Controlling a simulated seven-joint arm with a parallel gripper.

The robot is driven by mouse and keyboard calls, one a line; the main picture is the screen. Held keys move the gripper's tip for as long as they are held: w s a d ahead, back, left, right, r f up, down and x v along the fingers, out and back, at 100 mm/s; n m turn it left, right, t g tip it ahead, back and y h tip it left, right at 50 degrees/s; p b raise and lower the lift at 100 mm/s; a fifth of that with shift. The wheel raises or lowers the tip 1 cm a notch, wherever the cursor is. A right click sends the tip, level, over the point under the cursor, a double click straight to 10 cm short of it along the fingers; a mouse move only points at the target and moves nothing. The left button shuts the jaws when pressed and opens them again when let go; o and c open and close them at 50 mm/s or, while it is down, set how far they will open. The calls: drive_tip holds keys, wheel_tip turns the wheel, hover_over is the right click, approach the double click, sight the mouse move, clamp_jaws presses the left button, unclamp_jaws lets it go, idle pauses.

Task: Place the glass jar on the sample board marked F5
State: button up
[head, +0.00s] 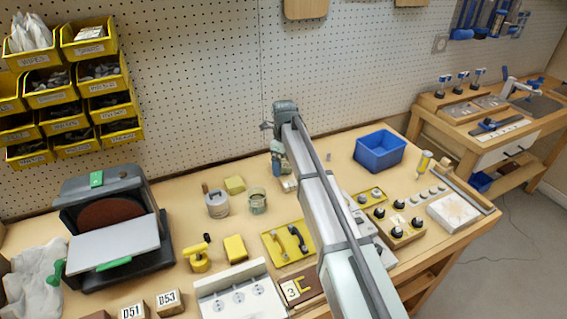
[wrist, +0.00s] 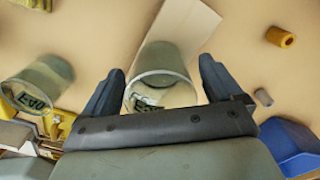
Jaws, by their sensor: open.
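In the wrist view a clear greenish glass jar (wrist: 163,60) stands between the two dark fingers of my gripper (wrist: 161,72). The fingers are open, one on each side, with a gap at least on the right. Writing shows through the jar but I cannot read it. The jar is at the near end of a pale flat board (wrist: 192,22). I see no F5 mark, so I cannot tell if this is the sample board. A second glass jar (wrist: 38,84) with dark lettering stands to the left. In the head view my gripper (head: 278,160) is low near the back wall, partly hidden.
A blue bin (head: 380,151) stands to the right. A greenish jar (head: 257,201), a tin (head: 217,205) and yellow blocks stand left of my arm. A yellow tool tray (head: 275,250) lies in front. A grey sander (head: 110,220) is at the far left.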

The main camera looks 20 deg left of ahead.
wheel_tip(320, 180, up, 12)
idle(0.6)
